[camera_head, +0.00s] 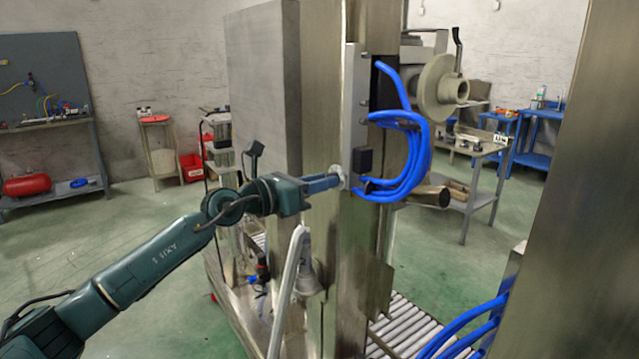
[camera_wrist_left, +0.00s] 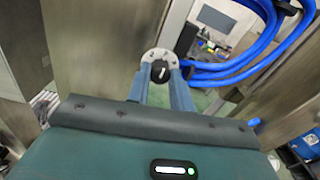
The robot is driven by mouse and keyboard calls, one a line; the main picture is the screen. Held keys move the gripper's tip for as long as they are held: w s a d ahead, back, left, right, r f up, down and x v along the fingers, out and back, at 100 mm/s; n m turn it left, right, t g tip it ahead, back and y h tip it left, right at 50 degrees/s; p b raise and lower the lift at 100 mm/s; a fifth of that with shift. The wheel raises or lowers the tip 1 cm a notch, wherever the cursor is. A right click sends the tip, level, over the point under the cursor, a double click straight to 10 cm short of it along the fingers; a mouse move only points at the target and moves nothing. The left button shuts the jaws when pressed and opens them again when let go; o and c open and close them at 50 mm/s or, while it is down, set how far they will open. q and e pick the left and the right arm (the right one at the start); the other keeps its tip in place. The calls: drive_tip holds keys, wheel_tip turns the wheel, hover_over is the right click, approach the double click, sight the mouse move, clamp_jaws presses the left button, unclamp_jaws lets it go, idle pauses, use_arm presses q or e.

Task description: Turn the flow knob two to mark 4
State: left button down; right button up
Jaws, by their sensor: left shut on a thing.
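A black knob (camera_wrist_left: 160,71) with a white pointer line sits on a round pale dial plate (camera_wrist_left: 161,54) in the left wrist view. The pointer slants toward the upper right of the picture. The dial's marks are too small to read, and the fingers hide part of its rim. My left gripper (camera_head: 337,180) reaches the steel post from the left in the head view. Its two blue-grey fingers (camera_wrist_left: 160,79) are shut on the knob, one on each side. In the head view the knob is hidden by the fingers. My right gripper is in neither view.
Thick blue hoses (camera_head: 418,150) loop out right beside the dial. A steel post (camera_head: 327,120) and a large grey cabinet (camera_head: 262,90) stand around it. A roller conveyor (camera_head: 410,325) runs below. A grey bell-shaped part (camera_head: 308,275) hangs under my left forearm.

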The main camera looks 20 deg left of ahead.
use_arm(q)
drive_tip(key=shift+m, duration=0.3)
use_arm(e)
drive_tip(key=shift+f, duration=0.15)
use_arm(q)
drive_tip(key=m+b, duration=0.8)
drive_tip(key=shift+m+b, duration=0.3)
drive_tip(key=shift+b, duration=0.05)
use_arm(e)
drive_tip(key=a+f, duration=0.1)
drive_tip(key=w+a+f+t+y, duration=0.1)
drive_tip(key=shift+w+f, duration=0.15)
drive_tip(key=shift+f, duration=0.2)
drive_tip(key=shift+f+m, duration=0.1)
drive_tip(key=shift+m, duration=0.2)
use_arm(q)
drive_tip(key=c, duration=1.2)
unclamp_jaws()
drive_tip(key=shift+c, duration=0.2)
drive_tip(key=shift+s+a, duration=0.1)
